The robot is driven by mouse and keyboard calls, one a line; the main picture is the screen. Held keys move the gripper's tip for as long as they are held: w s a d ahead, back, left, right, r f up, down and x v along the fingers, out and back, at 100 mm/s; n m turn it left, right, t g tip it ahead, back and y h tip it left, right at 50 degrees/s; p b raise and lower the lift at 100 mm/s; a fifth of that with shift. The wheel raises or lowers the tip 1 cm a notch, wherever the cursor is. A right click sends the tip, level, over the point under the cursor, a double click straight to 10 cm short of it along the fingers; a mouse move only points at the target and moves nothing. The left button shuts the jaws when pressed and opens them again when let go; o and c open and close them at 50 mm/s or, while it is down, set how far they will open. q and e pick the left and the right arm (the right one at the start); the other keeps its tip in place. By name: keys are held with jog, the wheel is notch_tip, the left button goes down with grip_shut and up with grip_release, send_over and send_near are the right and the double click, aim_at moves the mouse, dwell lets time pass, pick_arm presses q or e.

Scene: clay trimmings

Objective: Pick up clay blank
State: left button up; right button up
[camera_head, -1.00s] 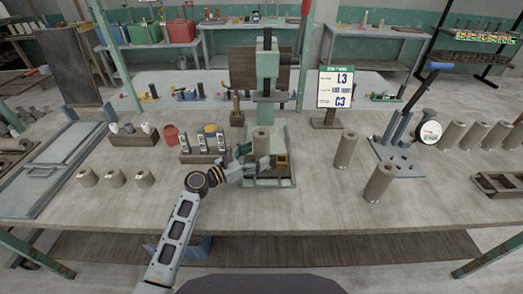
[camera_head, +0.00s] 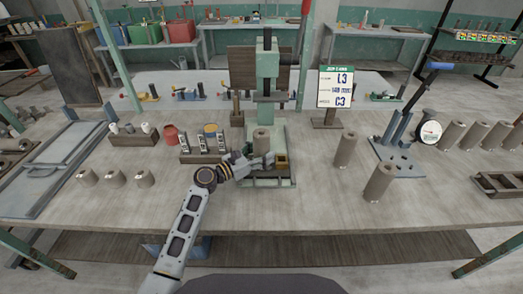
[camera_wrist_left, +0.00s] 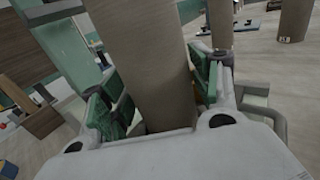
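A grey-brown clay cylinder (camera_head: 262,142) stands upright on the base of the green press (camera_head: 266,85). My left gripper (camera_head: 256,162) is low on the near side of this cylinder. In the left wrist view the cylinder (camera_wrist_left: 160,70) rises between the two green finger pads of my gripper (camera_wrist_left: 168,95). The fingers look open around it, with a narrow gap at the right pad; contact at the left pad is unclear. Two more upright clay cylinders, a farther one (camera_head: 346,150) and a nearer one (camera_head: 379,182), stand to the right. My right gripper is out of view.
A yellow-brown block (camera_head: 281,161) sits on the press base beside my gripper. A sign (camera_head: 337,88) stands behind right, and a lever stand with a dial (camera_head: 430,131) farther right. The table's front middle is clear.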

aim_at(261, 133)
pick_arm(q)
jog(key=c, duration=1)
jog(key=shift+r, duration=0.1)
jog(key=shift+c, duration=0.3)
notch_tip(261, 133, up, 9)
jog(key=shift+r+p, duration=0.1)
jog(key=shift+p, duration=0.95)
jog(key=shift+r, duration=0.4)
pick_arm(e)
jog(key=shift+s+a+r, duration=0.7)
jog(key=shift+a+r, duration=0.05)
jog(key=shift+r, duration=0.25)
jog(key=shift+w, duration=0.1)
